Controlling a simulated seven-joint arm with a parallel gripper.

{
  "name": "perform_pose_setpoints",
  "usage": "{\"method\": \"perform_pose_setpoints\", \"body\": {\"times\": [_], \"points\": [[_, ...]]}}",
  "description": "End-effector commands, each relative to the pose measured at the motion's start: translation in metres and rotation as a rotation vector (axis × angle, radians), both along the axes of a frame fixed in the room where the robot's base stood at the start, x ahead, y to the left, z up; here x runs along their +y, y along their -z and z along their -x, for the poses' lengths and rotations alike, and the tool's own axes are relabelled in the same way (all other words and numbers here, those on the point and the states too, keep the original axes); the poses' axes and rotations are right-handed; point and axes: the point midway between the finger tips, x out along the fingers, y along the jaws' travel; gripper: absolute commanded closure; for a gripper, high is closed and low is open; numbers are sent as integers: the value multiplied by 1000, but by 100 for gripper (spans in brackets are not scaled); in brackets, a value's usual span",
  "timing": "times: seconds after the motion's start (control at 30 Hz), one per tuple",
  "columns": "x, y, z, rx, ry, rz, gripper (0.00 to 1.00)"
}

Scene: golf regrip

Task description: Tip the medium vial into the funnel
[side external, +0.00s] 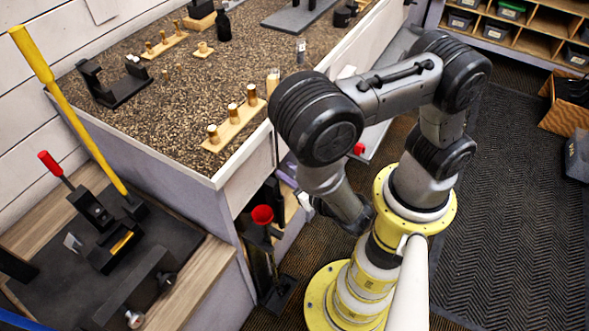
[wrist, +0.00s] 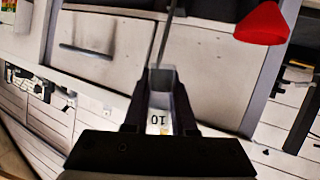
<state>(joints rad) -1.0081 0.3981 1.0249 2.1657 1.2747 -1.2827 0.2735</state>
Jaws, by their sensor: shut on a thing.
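The funnel (side external: 262,215) is red and sits on top of a dark stand beside the counter's end. It also shows at the upper right of the wrist view (wrist: 266,22). My gripper (wrist: 160,112) is shut on a vial (wrist: 160,76) with a white label on which "10" reads upside down. The vial's far end is pale and see-through; its contents cannot be made out. In the side view my gripper is mostly hidden by my arm, a little right of the funnel. In the wrist view the vial and funnel are apart.
The speckled counter (side external: 170,110) holds a wooden strip (side external: 234,125) with brass pieces and a black cradle (side external: 112,85). A lower bench (side external: 60,270) with a red-handled clamp (side external: 75,190) stands left of the funnel.

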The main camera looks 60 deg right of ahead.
Motion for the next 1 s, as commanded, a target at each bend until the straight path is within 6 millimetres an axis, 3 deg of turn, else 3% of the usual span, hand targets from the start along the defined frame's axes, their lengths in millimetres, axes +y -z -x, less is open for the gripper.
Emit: {"method": "perform_pose_setpoints", "body": {"times": [1.0], "points": [[36,8,-28,85,0,229,100]]}}
